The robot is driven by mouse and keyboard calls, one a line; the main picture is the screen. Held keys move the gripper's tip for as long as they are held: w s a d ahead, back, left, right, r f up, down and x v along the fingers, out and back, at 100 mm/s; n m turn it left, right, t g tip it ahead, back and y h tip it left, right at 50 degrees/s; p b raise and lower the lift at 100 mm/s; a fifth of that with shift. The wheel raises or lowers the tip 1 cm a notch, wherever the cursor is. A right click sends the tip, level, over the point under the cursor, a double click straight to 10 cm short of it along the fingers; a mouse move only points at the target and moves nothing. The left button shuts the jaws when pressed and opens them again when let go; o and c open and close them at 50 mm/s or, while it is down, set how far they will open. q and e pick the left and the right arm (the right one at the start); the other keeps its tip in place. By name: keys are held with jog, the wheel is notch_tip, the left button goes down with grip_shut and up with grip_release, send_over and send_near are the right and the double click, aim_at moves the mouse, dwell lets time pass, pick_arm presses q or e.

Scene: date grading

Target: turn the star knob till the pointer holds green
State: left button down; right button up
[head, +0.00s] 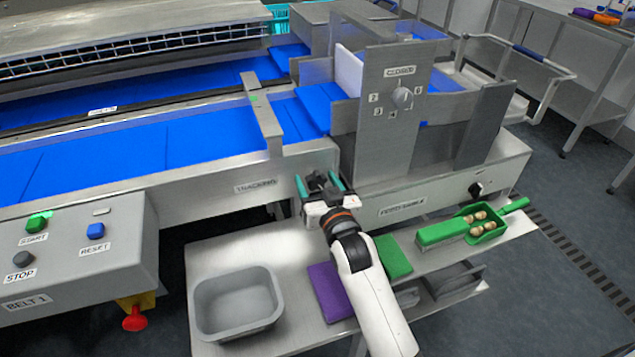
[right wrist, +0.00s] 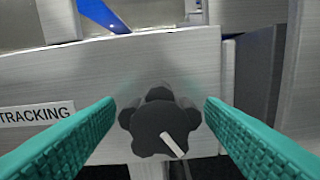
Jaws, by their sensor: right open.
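The black star knob (right wrist: 160,122) shows in the right wrist view, with a pale line slanting down to the right on its face. It is on a metal panel, right of the TRACKING label (right wrist: 36,114). My right gripper (head: 319,184) is open, its teal fingers either side of the knob; gaps show between them and the knob in the right wrist view (right wrist: 160,106). In the head view my gripper hides the knob. A small green mark (head: 254,98) shows on a metal bracket over the blue belt; I cannot make out a pointer there. My left gripper is out of view.
A grey tub (head: 236,303), a purple cloth (head: 328,290) and a green cloth (head: 393,256) lie on the lower shelf. A green scoop (head: 480,222) holds several dates. A control box (head: 75,260) with buttons stands at left.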

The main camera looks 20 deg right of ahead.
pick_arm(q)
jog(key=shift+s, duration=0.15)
pick_arm(e)
jog(key=shift+c, duration=0.5)
jog(key=c, duration=0.9)
jog(key=shift+o, duration=0.2)
jog(key=shift+r+m+p, duration=0.3)
jog(key=shift+m+p, duration=0.8)
jog(key=shift+p, duration=0.15)
jog(key=shift+m+p, duration=0.4)
jog(key=shift+m, duration=0.1)
jog(key=shift+f+m, duration=0.25)
jog(key=shift+m, duration=0.15)
jog(key=o, duration=1)
jog(key=shift+c, duration=0.2)
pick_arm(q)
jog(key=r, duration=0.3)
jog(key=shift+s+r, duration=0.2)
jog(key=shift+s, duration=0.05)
